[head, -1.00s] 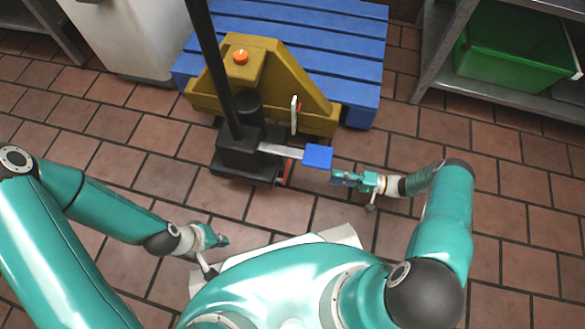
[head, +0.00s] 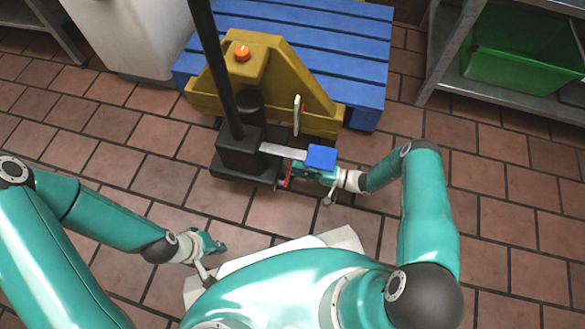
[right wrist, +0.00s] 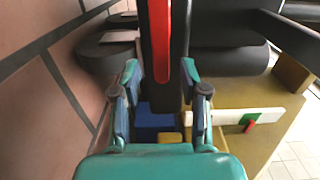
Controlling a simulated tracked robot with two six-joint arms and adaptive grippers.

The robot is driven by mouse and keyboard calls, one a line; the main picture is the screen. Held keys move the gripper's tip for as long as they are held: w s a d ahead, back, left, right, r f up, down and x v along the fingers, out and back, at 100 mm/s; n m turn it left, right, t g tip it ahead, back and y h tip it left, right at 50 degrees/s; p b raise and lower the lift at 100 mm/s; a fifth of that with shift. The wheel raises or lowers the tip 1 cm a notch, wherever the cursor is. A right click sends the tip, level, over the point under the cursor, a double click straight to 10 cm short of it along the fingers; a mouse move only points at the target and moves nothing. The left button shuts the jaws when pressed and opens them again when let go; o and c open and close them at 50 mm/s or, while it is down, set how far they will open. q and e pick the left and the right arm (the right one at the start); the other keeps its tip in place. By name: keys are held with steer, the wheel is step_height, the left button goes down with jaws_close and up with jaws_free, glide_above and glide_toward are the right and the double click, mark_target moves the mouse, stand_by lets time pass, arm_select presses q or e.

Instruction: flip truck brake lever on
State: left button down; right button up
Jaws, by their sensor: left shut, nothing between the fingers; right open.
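The truck (head: 250,75) is a yellow body with a black base and an upright black handle. A red lever (head: 287,176) shows low at its front, beside the black base. In the right wrist view the red lever (right wrist: 160,40) stands in front of a dark part, at the middle. My right gripper (head: 300,172) is open, partly hidden under the blue pedal. Its two fingertips (right wrist: 161,80) are on either side of the red lever's lower end; I cannot tell whether they touch it. My left gripper (head: 220,243) is shut and empty, low over the floor at left.
A blue pedal (head: 321,157) on a grey bar juts out above my right gripper. A blue pallet (head: 360,60) lies behind. A shelf with a green crate (head: 520,50) is at right. The tiled floor is clear in front.

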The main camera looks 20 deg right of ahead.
steer(key=shift+x, duration=0.9)
jaws_close()
